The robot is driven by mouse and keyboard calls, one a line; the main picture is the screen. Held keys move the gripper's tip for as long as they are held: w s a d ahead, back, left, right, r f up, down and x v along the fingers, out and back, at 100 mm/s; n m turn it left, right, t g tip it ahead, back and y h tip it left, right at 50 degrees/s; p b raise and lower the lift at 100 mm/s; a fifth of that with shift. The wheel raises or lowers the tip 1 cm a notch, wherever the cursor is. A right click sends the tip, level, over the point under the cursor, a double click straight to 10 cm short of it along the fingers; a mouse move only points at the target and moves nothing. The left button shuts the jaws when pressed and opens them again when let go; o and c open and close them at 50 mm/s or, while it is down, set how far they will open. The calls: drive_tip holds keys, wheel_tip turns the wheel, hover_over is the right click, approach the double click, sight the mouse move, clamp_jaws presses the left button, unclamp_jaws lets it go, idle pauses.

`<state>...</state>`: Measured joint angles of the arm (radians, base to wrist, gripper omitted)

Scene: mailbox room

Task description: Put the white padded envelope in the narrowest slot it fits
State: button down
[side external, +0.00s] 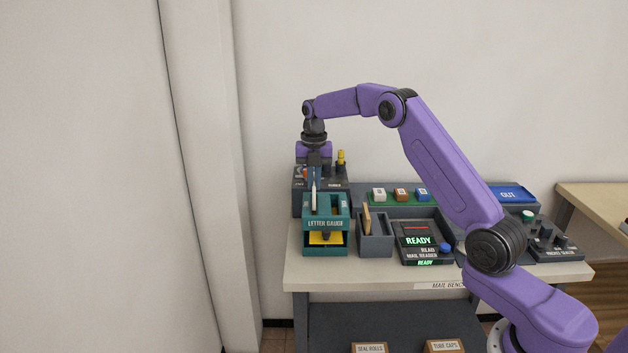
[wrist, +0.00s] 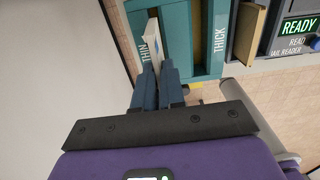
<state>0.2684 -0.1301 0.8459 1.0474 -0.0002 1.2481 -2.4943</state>
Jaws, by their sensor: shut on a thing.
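The white padded envelope (side external: 314,196) stands upright on edge in my gripper (side external: 315,178), at the left part of the teal letter gauge (side external: 325,224). In the wrist view my gripper (wrist: 158,72) is shut on the white padded envelope (wrist: 153,42), which shows as a thin pale edge between the fingers. The letter gauge (wrist: 205,38) has a side marked THIN and a side marked THICK. The envelope is beside the THIN label, at the left slot. Its lower part is hidden, so I cannot tell how deep it sits.
A grey holder (side external: 375,240) with a tan envelope (side external: 366,217) stands right of the gauge. Beyond it is a mail reader (side external: 424,240) showing READY. A row of coloured blocks (side external: 401,195) and a blue OUT tray (side external: 508,194) are behind. A yellow piece (side external: 326,238) lies low in the gauge.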

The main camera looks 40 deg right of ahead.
drive_tip(key=shift+f, duration=1.55)
idle(0.4)
drive_tip(key=c, duration=0.9)
unclamp_jaws()
drive_tip(key=shift+r, duration=3)
drive_tip(key=shift+a, duration=0.1)
